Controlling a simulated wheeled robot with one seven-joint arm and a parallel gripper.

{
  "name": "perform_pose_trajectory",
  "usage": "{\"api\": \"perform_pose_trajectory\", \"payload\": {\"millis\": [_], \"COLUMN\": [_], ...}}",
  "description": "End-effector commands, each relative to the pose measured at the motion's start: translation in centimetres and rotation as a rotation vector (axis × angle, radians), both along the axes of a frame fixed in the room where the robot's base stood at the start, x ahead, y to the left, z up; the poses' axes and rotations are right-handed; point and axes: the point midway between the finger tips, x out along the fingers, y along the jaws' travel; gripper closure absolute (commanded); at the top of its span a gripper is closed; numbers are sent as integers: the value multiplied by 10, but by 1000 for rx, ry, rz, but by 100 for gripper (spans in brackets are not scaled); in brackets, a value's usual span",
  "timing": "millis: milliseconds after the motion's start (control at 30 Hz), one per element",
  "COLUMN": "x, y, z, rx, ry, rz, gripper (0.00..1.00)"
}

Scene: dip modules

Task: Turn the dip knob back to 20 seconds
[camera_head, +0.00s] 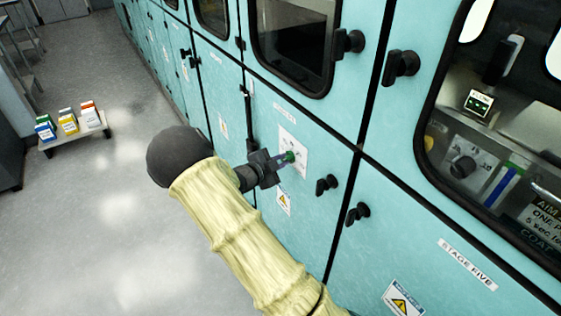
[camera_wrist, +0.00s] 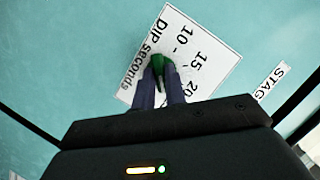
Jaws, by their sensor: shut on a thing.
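The dip knob (camera_wrist: 158,66) is green and sits on a white dial plate (camera_wrist: 205,42) marked "DIP seconds" with 10, 15 and 20 in the wrist view. My gripper (camera_wrist: 164,78) is shut on the knob, with one finger on each side of it. The fingers hide part of the knob and the lower part of the plate. The exact mark the knob points to cannot be told. In the head view the knob (camera_head: 290,156) shows at the tip of my gripper (camera_head: 282,160), against the white plate (camera_head: 294,143) on a teal cabinet door.
Black door handles (camera_head: 327,185) stick out right of the plate, with another (camera_head: 357,213) beyond. More handles (camera_head: 400,66) stand higher up. A low bench (camera_head: 75,138) with coloured boxes is at the far left. The grey floor (camera_head: 95,230) between is clear.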

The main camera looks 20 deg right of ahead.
Motion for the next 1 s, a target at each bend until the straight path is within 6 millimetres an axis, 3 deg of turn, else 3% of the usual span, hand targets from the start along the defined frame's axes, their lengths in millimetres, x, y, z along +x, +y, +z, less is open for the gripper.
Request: {"api": "perform_pose_trajectory", "payload": {"millis": [467, 1000], "x": [0, 3], "y": [-1, 0], "z": [5, 7], "rx": [-21, -93], "ry": [112, 499], "rz": [-3, -3], "gripper": [100, 100]}}
